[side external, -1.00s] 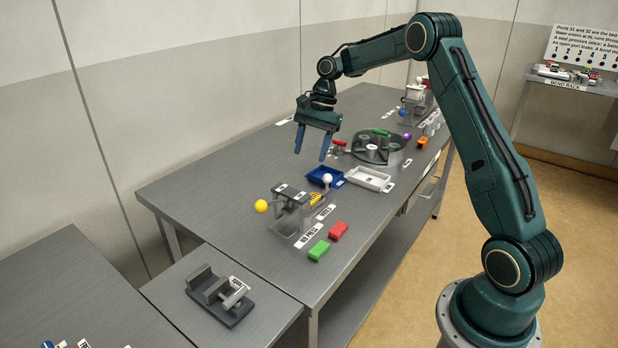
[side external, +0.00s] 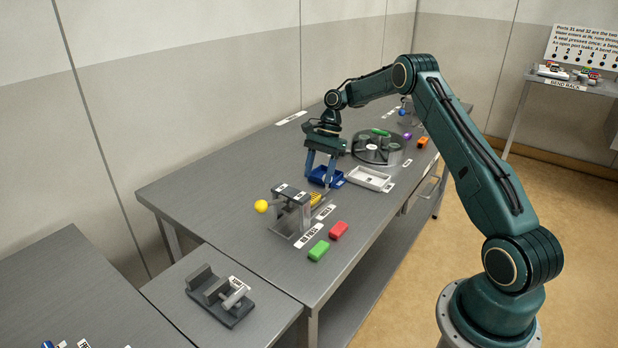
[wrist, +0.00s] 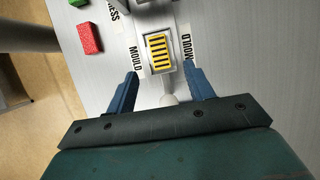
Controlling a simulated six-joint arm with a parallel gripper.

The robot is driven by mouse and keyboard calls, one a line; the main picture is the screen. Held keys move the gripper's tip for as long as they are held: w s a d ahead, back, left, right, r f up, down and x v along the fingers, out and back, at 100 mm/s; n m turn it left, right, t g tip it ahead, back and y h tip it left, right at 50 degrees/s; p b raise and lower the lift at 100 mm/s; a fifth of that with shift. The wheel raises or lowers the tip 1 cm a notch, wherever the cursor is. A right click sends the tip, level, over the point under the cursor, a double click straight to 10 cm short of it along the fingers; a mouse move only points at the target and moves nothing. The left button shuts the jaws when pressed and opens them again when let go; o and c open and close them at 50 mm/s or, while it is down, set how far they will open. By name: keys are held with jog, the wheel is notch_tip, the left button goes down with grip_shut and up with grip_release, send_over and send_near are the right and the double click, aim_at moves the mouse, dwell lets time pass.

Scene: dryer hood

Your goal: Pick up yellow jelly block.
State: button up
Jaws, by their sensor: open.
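A yellow ribbed block (wrist: 159,54), which looks like the jelly block, lies in a pale tray between two MOULD labels in the wrist view. In the side view it shows as a small yellow striped patch (side external: 316,198) beside the press, partly hidden.
The grey press (side external: 291,207) with a yellow ball knob (side external: 261,206) stands close by. Red (side external: 339,231) and green (side external: 318,250) blocks lie in front of it. The table's left back is clear.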

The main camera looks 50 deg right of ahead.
aim_at(313, 196)
jog(key=shift+x, duration=3.15)
jog(key=c, duration=1.1)
jog(key=shift+c, duration=0.2)
notch_tip(313, 196, up, 10)
